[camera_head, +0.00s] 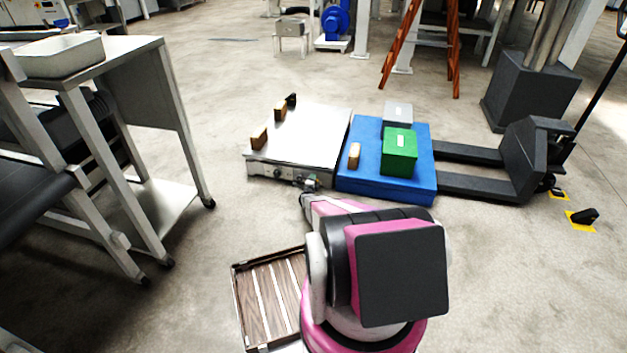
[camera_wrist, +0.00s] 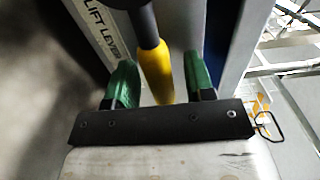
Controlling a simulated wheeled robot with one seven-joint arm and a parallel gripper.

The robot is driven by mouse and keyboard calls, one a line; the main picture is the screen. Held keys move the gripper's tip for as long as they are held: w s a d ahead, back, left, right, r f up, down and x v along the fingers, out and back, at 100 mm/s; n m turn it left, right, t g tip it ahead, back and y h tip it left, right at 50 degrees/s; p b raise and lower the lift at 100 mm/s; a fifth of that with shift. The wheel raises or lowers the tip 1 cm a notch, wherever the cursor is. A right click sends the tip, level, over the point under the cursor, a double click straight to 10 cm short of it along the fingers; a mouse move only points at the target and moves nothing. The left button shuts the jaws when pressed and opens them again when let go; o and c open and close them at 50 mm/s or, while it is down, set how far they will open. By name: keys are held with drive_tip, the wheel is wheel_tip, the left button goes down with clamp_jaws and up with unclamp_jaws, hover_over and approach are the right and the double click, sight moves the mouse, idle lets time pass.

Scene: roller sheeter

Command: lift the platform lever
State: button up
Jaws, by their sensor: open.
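The platform lever (camera_wrist: 156,72) shows in the wrist view as a dark rod with a yellow grip. It lies between the two green fingers of my gripper (camera_wrist: 161,84), with gaps visible on both sides. A panel (camera_wrist: 95,30) beside it bears the words "LIFT LEVER". My gripper is open and not closed on the lever. In the head view my gripper (camera_head: 308,196) is at the front of the silver platform (camera_head: 310,130), near its right end. The lever itself is too small to make out there.
Wooden blocks (camera_head: 259,138) lie on the silver platform. A blue pallet (camera_head: 385,191) with a green box (camera_head: 399,152) and a grey box stands right beside it, on a dark pallet truck (camera_head: 525,150). A metal table (camera_head: 140,45) stands at left.

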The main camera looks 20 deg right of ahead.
sight(313, 172)
clamp_jaws()
drive_tip(key=shift+r, duration=0.1)
drive_tip(key=r+n, duration=0.1)
drive_tip(key=n, duration=0.1)
drive_tip(key=shift+a+r+n, duration=0.1)
drive_tip(key=shift+r+n, duration=0.2)
drive_tip(key=shift+r, duration=0.1)
drive_tip(key=r+n, duration=0.1)
drive_tip(key=n, duration=0.1)
drive_tip(key=shift+w+a+r+n, duration=0.2)
drive_tip(key=shift+a+r+n, duration=0.1)
drive_tip(key=shift+r, duration=0.1)
drive_tip(key=shift+w+a+r+n, duration=0.2)
drive_tip(key=shift+r+n, duration=0.15)
drive_tip(key=shift+n, duration=0.25)
drive_tip(key=shift+w+a+r+n, duration=0.15)
drive_tip(key=shift+r+n, duration=0.2)
drive_tip(key=shift+n, duration=0.25)
drive_tip(key=shift+w+a+r+n, duration=0.15)
drive_tip(key=shift+a+r+n, duration=0.15)
drive_tip(key=shift+n, duration=0.3)
drive_tip(key=shift+w+a+r+n, duration=0.1)
drive_tip(key=shift+a+r+n, duration=0.15)
drive_tip(key=shift+n, duration=0.35)
drive_tip(key=shift+r, duration=0.1)
